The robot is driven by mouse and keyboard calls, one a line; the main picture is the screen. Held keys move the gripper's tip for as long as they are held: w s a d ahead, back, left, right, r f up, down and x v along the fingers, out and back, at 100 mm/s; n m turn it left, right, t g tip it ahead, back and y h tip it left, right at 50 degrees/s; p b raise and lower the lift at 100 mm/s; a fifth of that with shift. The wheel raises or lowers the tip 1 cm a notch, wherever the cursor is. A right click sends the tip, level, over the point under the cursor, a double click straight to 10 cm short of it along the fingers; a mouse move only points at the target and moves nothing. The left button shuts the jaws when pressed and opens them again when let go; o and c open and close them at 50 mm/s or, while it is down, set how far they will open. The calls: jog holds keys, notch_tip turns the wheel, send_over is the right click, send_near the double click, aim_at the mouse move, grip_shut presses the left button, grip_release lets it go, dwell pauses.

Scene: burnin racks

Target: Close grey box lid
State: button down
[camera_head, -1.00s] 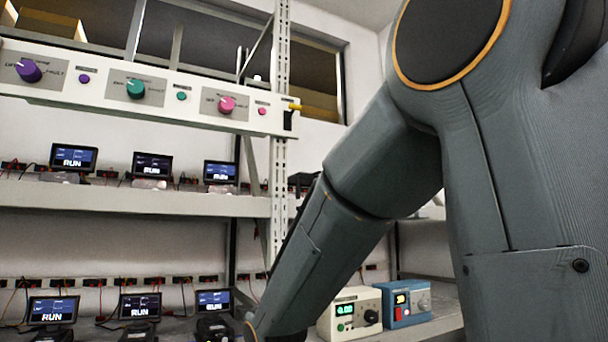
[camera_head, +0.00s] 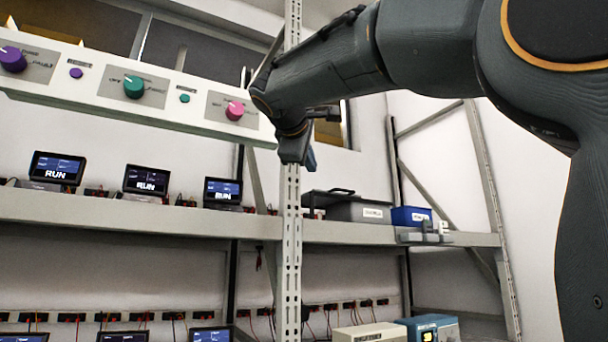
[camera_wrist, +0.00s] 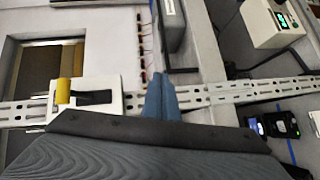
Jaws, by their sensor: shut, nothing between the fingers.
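The grey box (camera_head: 358,212) with a white label stands on the middle shelf in the head view, right of the perforated upright. A dark flat piece with a handle (camera_head: 330,194) shows at its upper left; I cannot tell how it joins the box. A grey box-like body with a pale label (camera_wrist: 172,24) is at the top of the wrist view, partly cut off. My gripper (camera_head: 308,160) is shut and empty, pointing down in front of the upright, above and left of the grey box. Its blue fingers (camera_wrist: 160,95) are together in the wrist view.
A blue box (camera_head: 410,216) and small grey pieces (camera_head: 428,234) are right of the grey box. The knob panel (camera_head: 140,92) is close left of my gripper. The perforated upright (camera_head: 291,240) stands behind it. RUN displays (camera_head: 146,180) line the shelf.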

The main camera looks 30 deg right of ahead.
jog(key=w+d+f+p, duration=0.2)
jog(key=w+d+p, duration=0.2)
jog(key=d, duration=0.5)
jog(key=shift+w+f, duration=0.2)
jog(key=shift+w, duration=0.95)
